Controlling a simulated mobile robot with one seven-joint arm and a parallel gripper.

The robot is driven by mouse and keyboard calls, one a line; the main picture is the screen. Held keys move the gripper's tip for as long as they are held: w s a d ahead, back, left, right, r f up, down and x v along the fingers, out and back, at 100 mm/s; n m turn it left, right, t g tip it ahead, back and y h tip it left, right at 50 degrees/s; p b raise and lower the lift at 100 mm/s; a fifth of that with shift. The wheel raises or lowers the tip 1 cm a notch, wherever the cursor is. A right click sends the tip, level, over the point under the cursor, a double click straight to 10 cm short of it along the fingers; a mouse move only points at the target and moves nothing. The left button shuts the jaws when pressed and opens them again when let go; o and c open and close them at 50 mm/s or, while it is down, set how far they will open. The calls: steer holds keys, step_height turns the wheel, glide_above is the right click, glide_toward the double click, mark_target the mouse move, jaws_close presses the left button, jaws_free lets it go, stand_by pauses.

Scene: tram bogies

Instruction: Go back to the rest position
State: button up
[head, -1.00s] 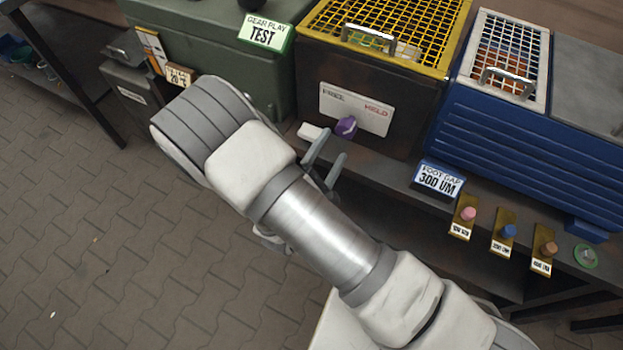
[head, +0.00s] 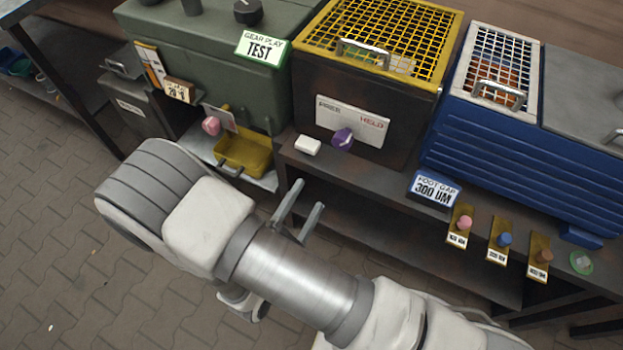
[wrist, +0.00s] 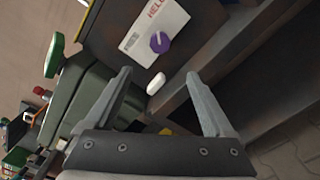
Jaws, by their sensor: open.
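My gripper (head: 299,211) is open and empty. It hangs in front of the bench, below the dark box with the yellow grid lid. In the wrist view its two fingers (wrist: 163,100) stand wide apart, with a small white block (wrist: 156,83) showing beyond and between them. The white block also shows in the head view (head: 308,145) on the bench edge, left of a purple knob (head: 343,139). The fingers touch nothing that I can see. My arm crosses the lower middle of the head view and hides part of the floor and lower shelf.
A bench (head: 390,184) bears a green box (head: 215,60) labelled gear play test, the dark box (head: 400,125) and a blue box (head: 510,150). Gauges with pink, blue and brown knobs (head: 499,240) stand at its right front. A yellow tray (head: 243,152) sits below the green box. Paved floor (head: 60,200) is open at left.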

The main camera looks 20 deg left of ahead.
steer(key=shift+w, duration=0.1)
steer(key=w+d+r+m+g+h, duration=0.65)
steer(key=d+r+m+h, duration=0.35)
steer(key=d+r, duration=0.25)
steer(key=s+d+r+m+g+y, duration=0.2)
steer(key=d+r+m+g, duration=0.25)
steer(key=d, duration=0.25)
steer(key=s+d+r+m+g+y, duration=0.2)
steer(key=d+r+m+g, duration=0.15)
steer(key=d+g, duration=0.25)
steer(key=s+d+r+m+t+y+p, duration=0.1)
steer(key=r+m+t+y+p, duration=0.1)
steer(key=r+p, duration=0.5)
steer(key=s+d+r+m+t+y+p, duration=0.2)
steer(key=r+m+y+p, duration=0.2)
steer(key=r, duration=1.3)
steer(key=y+p, duration=0.1)
steer(key=p, duration=0.2)
steer(key=shift+s+d+t+y, duration=0.15)
steer(key=shift+s+t+y, duration=0.15)
